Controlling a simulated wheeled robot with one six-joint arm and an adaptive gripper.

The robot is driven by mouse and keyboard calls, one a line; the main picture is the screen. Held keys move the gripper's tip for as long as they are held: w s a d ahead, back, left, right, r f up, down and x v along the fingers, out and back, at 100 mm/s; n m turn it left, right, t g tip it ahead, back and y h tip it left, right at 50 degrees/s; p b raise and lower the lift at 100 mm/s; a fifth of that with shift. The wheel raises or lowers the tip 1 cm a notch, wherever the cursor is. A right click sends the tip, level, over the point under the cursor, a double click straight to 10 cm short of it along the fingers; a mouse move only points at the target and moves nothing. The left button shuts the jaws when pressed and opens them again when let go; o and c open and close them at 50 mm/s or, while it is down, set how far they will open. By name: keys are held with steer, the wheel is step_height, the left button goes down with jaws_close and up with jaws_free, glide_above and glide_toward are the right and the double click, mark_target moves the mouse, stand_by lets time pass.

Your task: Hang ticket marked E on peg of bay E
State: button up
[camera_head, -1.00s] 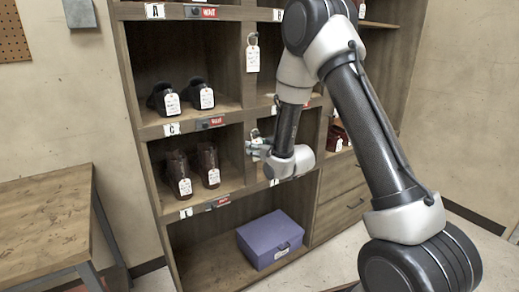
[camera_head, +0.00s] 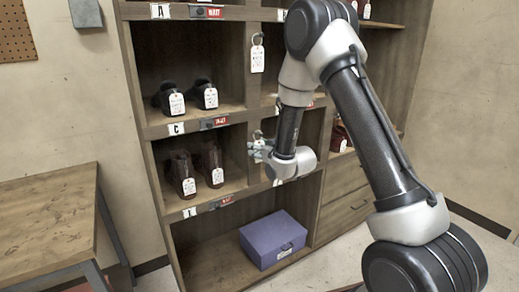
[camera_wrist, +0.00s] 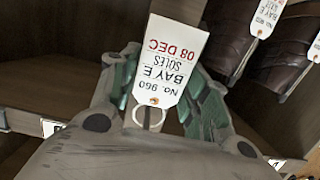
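A white ticket (camera_wrist: 170,60) printed "BAY E", with red "08 DEC", fills the middle of the wrist view, upside down. Its metal ring (camera_wrist: 150,116) is at the palm end. My gripper (camera_wrist: 165,80) has green-padded fingers on both sides of the ticket, slanting toward each other. The ticket covers the tips, so I cannot tell whether they close on it. In the head view my gripper (camera_head: 263,153) is at the upright divider beside the lower left bay, with a ring and a bit of white ticket at its upper left. Whether the ring is around a peg cannot be seen.
Brown boots (camera_head: 210,165) with tags stand in the lower left bay, dark shoes (camera_head: 205,92) in the one above. Another ticket (camera_head: 257,58) hangs higher on the divider. A purple box (camera_head: 272,240) sits at the bottom. A wooden table (camera_head: 45,205) stands at left.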

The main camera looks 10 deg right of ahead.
steer(key=shift+o, duration=1.1)
steer(key=shift+s, duration=0.1)
